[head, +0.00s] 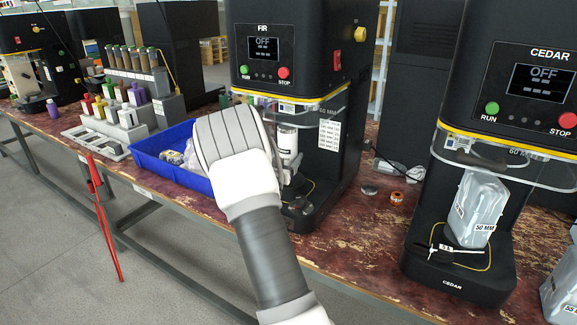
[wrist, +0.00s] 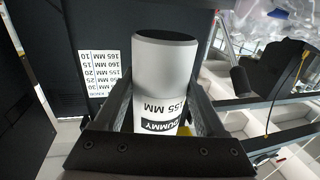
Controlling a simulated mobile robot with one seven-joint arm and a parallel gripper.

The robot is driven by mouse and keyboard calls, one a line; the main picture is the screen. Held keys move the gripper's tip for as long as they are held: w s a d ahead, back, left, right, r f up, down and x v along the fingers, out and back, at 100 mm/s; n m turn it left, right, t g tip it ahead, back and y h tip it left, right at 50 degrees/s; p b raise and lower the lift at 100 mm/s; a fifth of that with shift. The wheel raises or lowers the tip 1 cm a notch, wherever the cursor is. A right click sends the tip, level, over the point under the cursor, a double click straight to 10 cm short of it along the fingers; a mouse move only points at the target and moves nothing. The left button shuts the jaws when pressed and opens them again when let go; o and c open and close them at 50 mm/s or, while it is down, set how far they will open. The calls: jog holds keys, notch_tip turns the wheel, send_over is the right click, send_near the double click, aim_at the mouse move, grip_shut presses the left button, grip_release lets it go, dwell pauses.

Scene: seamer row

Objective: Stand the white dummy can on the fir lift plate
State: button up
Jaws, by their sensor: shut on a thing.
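The white dummy can (head: 288,142) is upright under the head of the FIR seamer (head: 283,50). In the wrist view the can (wrist: 165,75), labelled DUMMY 155 MM, stands between the two dark fingers of my gripper (wrist: 163,100). My gripper (head: 287,178) is shut on it, mostly hidden behind my white wrist in the head view. The fir lift plate (head: 298,204) shows low on the machine's base, partly covered by my arm.
A blue bin (head: 150,165) of loose items is left of the machine. A dark puck (head: 369,190) and an orange ring (head: 397,198) lie on the worn red bench (head: 350,240) between the seamers.

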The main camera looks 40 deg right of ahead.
notch_tip(320, 180, down, 2)
jog(key=shift+d+f, duration=0.1)
jog(key=shift+d, duration=0.1)
jog(key=shift+f+b, duration=0.2)
jog(key=shift+b, duration=0.25)
jog(key=o, duration=1.5)
jog(key=shift+r, duration=0.15)
